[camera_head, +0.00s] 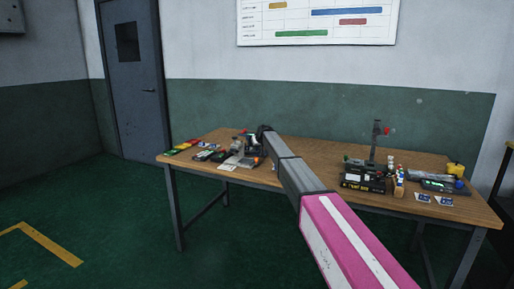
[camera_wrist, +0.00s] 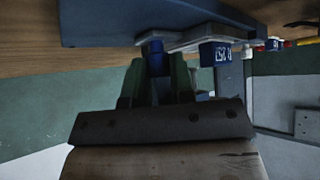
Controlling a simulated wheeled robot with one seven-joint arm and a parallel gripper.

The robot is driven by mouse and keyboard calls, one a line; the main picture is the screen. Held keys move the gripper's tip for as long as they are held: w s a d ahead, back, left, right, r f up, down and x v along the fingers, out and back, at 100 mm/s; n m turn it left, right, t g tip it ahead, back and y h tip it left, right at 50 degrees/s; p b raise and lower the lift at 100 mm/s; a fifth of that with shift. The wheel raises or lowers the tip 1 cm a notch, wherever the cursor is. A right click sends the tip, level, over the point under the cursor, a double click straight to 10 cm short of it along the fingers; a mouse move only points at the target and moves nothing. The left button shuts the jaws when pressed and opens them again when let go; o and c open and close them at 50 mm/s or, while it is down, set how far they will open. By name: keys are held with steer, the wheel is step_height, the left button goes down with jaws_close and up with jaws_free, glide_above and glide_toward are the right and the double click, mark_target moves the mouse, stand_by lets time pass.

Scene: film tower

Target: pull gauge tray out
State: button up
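My gripper (camera_wrist: 157,68) shows in the wrist view with its two dark green fingers apart. A small blue cylindrical knob (camera_wrist: 156,57) is between or just beyond the fingertips; I cannot tell whether they press on it. The knob sits against a long dark blue body (camera_wrist: 160,22) with a grey plate beside it. I cannot tell whether these belong to the gauge tray. In the head view my gripper is at the left part of the table, among small items, and its fingers are largely hidden by my arm.
The wooden table (camera_head: 310,165) holds a dark device with an upright post (camera_head: 375,145), small bottles, and a yellow pot (camera_head: 455,170) at the right. Colored flat pieces (camera_head: 182,147) lie at its left end. A blue labelled block (camera_wrist: 215,54) is close right of my fingers.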

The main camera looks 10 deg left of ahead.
jaws_close()
steer(key=d, duration=0.2)
steer(key=s+d, duration=0.1)
steer(key=d, duration=0.2)
steer(key=s+d, duration=0.1)
steer(key=d, duration=0.1)
steer(key=shift+s+d, duration=0.1)
steer(key=shift+d, duration=0.2)
steer(key=o, duration=0.6)
jaws_free()
steer(key=shift+d, duration=0.1)
steer(key=shift+r, duration=0.1)
steer(key=v, duration=1)
steer(key=shift+s+d+r, duration=0.1)
steer(key=shift+s+r, duration=0.1)
steer(key=shift+s, duration=0.1)
